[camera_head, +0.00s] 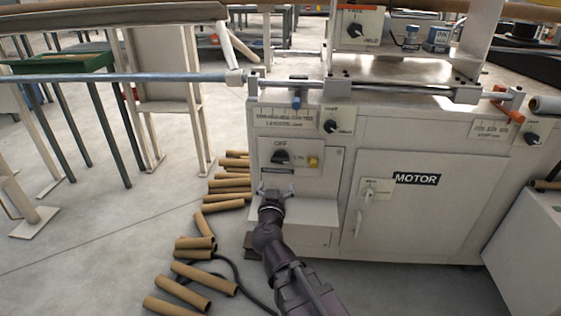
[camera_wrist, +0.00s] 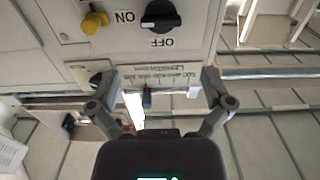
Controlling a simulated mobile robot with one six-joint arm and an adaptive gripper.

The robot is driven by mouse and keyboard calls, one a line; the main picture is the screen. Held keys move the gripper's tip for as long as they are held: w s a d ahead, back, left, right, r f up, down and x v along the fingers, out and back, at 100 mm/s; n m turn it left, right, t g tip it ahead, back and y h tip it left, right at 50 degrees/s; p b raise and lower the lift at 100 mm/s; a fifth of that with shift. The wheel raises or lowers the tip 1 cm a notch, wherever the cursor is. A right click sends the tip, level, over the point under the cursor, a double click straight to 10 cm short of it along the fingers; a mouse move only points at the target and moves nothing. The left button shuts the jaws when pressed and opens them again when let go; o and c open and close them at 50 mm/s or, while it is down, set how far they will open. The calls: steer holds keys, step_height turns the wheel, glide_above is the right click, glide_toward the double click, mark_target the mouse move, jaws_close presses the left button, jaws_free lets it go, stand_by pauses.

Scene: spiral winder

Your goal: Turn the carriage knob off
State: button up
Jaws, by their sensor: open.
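A black rotary knob (camera_head: 281,156) sits on a raised panel at the left of the white machine front, with OFF above it and ON to its right. The wrist view shows this knob (camera_wrist: 160,15) upside down at the top edge, its bar lying roughly level. My gripper (camera_head: 276,189) is open and empty below the OFF/ON panel, apart from the knobs. Its spread fingers also show in the wrist view (camera_wrist: 161,78).
A yellow button (camera_head: 313,161) is right of the OFF/ON knob. A blue-tipped lever (camera_head: 296,101) hangs above. The MOTOR door (camera_head: 425,205) with its handle is at right. Cardboard tubes (camera_head: 205,280) lie on the floor at left.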

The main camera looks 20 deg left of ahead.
mark_target(280, 162)
steer(key=x, duration=1.2)
steer(key=shift+w+a, duration=0.15)
steer(key=shift+w, duration=0.05)
steer(key=c, duration=0.9)
